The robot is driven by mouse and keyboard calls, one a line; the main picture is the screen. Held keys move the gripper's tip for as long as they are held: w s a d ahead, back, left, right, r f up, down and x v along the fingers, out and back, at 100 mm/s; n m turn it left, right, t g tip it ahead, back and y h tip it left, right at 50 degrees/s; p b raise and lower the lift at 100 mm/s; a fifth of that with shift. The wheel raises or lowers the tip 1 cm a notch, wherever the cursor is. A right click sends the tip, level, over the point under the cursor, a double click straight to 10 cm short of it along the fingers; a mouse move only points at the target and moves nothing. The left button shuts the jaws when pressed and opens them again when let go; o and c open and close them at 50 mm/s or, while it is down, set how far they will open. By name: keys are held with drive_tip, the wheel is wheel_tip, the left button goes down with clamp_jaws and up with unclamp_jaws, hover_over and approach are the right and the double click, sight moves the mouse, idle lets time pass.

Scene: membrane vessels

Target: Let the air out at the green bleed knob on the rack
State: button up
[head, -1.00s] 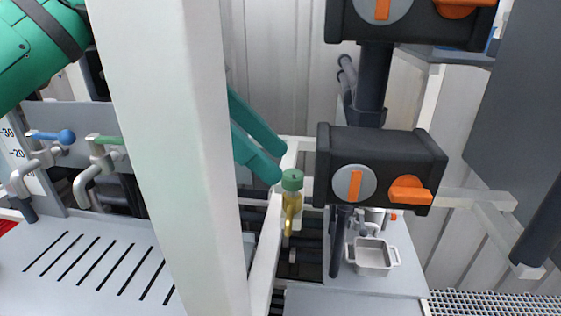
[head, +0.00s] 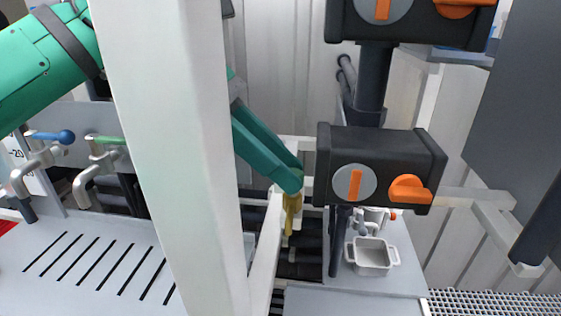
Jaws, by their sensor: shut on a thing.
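The green bleed knob sits on top of a small brass valve (head: 292,212) on the rack's white frame, in the middle of the head view. My gripper (head: 292,182) is at the knob, its teal fingers coming down from the upper left. The fingers are shut on the knob and hide it almost wholly. The brass body shows just below the fingertips.
A thick white post (head: 178,150) stands in front of my arm and hides part of it. A black valve block (head: 380,165) with orange knobs is close to the right of the gripper. A small square cup (head: 371,256) stands lower right. Blue-handled (head: 50,136) and green-handled (head: 104,140) taps are at left.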

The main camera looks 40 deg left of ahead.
drive_tip(key=shift+d, duration=0.15)
drive_tip(key=shift+s+n+t+y, duration=0.15)
drive_tip(key=shift+n+t+y, duration=0.5)
drive_tip(key=shift+n, duration=0.65)
drive_tip(key=o, duration=1.1)
drive_tip(key=shift+c, duration=0.2)
drive_tip(key=shift+r, duration=0.1)
drive_tip(key=v, duration=1)
drive_tip(key=shift+s, duration=0.3)
drive_tip(key=shift+r, duration=0.15)
